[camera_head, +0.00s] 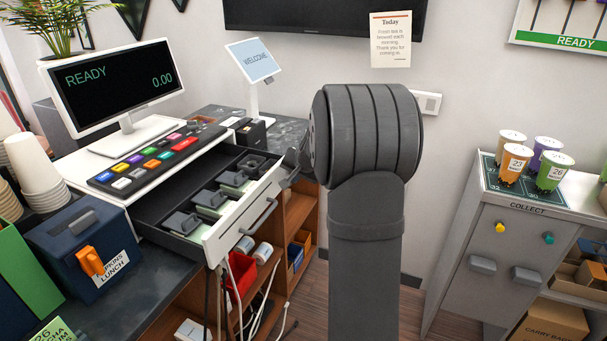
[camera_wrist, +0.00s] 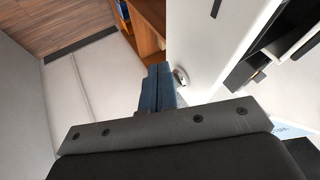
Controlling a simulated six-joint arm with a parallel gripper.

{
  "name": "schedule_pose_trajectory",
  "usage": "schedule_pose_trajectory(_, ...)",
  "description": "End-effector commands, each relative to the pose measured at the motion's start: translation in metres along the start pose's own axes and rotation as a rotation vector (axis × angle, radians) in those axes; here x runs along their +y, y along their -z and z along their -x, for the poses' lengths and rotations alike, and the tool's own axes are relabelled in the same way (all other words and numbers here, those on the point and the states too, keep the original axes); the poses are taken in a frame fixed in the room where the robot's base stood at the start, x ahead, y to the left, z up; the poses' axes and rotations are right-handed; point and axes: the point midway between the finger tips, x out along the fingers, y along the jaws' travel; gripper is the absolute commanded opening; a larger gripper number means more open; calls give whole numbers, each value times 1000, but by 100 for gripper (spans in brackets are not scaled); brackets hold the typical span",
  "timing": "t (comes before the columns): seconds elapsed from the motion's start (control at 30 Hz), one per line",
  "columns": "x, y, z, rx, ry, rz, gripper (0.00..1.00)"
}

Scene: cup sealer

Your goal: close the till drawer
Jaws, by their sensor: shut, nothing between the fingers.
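The till drawer (camera_head: 240,216) is pulled out below the till's keypad in the head view. It has a white front with a grey handle (camera_head: 258,216), and grey compartment clips show inside. In the wrist view the white drawer front (camera_wrist: 208,45) fills the upper middle, with a small round metal lock (camera_wrist: 181,77) on it. My gripper (camera_wrist: 158,72) is shut and empty, its blue fingertips close beside the drawer front near the lock. I cannot tell whether they touch it. In the head view my arm hides most of the gripper.
The till screen (camera_head: 118,86) and coloured keypad (camera_head: 150,160) stand above the drawer. A navy napkin box (camera_head: 80,240) and stacked cups (camera_head: 35,165) are at the left. Wooden shelves (camera_head: 300,215) lie below the counter. A collect counter (camera_head: 520,205) with several cups stands at the right.

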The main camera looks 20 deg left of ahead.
Motion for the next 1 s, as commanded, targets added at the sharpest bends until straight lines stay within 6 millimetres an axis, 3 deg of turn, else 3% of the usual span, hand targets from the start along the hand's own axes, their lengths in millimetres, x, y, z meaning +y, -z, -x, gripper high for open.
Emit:
schedule_pose_trajectory(0.2,-18,0,-10,-1,0,1,0)
schedule_pose_trajectory(0.77,-26,0,-14,-1,0,0,0)
schedule_pose_trajectory(1.0,-58,-2,-31,-3,1,5,0)
